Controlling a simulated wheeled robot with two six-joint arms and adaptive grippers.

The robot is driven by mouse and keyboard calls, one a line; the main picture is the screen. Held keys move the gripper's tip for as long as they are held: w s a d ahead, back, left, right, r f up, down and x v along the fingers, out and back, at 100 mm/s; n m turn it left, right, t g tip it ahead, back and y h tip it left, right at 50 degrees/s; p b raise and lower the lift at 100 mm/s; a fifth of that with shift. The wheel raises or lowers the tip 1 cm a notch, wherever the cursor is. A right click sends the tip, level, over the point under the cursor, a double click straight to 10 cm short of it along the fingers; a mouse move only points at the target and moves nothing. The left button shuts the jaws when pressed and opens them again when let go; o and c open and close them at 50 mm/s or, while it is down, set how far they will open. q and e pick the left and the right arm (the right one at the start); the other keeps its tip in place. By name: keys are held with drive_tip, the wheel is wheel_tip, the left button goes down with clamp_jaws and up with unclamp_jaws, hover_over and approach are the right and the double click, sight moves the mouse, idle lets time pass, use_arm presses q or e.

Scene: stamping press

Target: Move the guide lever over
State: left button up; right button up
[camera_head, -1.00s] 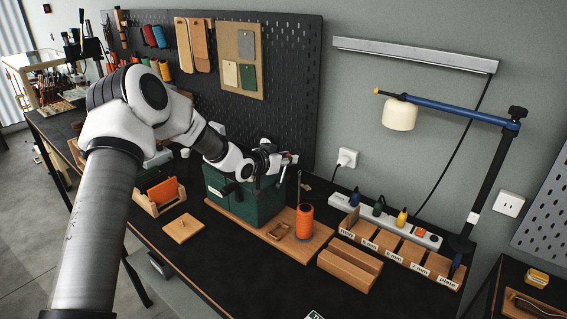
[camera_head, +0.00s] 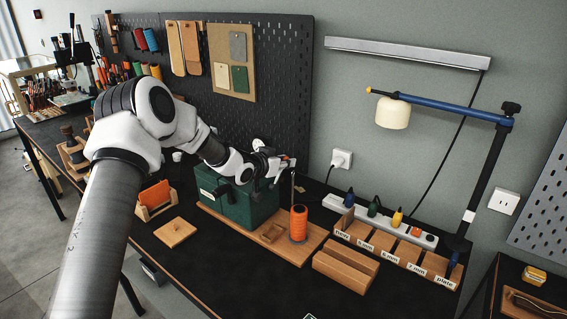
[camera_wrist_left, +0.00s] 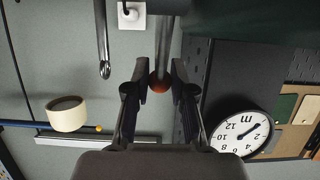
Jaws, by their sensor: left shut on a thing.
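The green machine body (camera_head: 238,207) stands on a wooden base (camera_head: 314,236) on the dark bench. My left gripper (camera_head: 285,163) is above its right end, with the arm reaching over from the left. In the left wrist view, a metal rod with a reddish-brown ball knob (camera_wrist_left: 159,84) runs between the fingers. It looks like the guide lever. My left gripper (camera_wrist_left: 159,76) is shut on it, with the knob between the finger pads. In the head view the lever is mostly hidden by my gripper. My right gripper is not in view.
An orange thread spool (camera_head: 298,223) stands on the base, close to the machine. A thin upright rod is behind it. A wooden block (camera_head: 346,268) and labelled compartments (camera_head: 398,248) are to the right. The pegboard (camera_head: 285,75) is close behind the arm.

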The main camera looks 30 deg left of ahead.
use_arm(q)
drive_tip(key=shift+w+f+b, duration=0.2)
drive_tip(key=shift+f+b, duration=0.2)
drive_tip(key=shift+b, duration=0.1)
drive_tip(key=shift+w+f+b, duration=0.35)
drive_tip(key=shift+w+f, duration=0.2)
drive_tip(key=shift+f, duration=0.05)
drive_tip(key=o, duration=0.9)
drive_tip(key=shift+r, duration=0.1)
drive_tip(key=shift+o, duration=0.2)
